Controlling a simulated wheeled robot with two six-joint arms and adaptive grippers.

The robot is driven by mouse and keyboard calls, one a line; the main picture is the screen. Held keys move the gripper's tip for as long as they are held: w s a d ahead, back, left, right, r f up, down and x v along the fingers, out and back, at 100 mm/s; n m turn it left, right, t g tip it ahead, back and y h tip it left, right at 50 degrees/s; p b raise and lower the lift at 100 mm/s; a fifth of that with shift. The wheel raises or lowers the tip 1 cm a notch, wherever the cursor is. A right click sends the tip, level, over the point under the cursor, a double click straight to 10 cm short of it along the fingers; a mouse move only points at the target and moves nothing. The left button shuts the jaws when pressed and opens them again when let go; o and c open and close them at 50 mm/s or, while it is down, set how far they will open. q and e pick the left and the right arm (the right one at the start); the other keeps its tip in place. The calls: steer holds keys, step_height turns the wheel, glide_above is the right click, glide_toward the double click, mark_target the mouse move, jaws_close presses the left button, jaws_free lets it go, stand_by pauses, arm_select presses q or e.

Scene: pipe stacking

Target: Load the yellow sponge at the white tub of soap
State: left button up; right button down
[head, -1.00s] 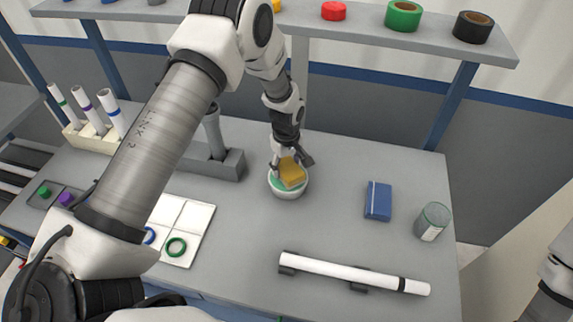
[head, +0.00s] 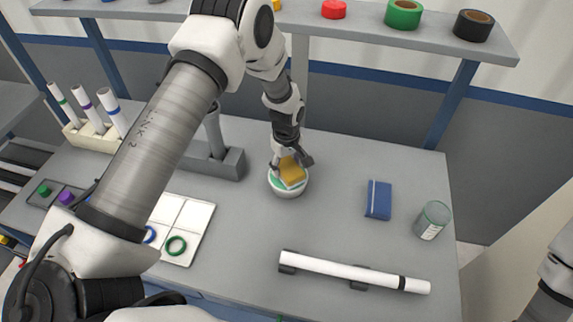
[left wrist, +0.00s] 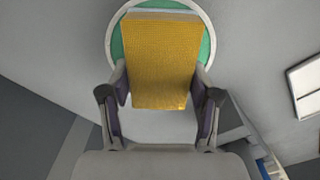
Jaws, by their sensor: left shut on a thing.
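The yellow sponge (head: 291,171) is in my left gripper (head: 291,161), whose two fingers are shut on its sides. In the left wrist view the sponge (left wrist: 160,62) fills the space between the fingers of the left gripper (left wrist: 160,98). The white tub of soap (head: 289,190), with green soap inside, stands on the table directly beneath the sponge. The tub's rim (left wrist: 112,22) and green soap show around the sponge in the left wrist view. The sponge is at the tub's mouth; I cannot tell how deep it sits. My right gripper is not in view.
A blue block (head: 378,200) and a grey-green canister (head: 432,220) stand to the right. A white pipe (head: 350,270) lies on dark supports in front. A rack with pipes (head: 95,135) and a white board with rings (head: 180,225) are to the left. A shelf (head: 350,32) spans the back.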

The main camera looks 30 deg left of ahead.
mark_target(287, 165)
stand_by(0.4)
arm_select(q)
step_height(287, 165, up, 7)
steer(key=p, duration=0.5)
stand_by(0.7)
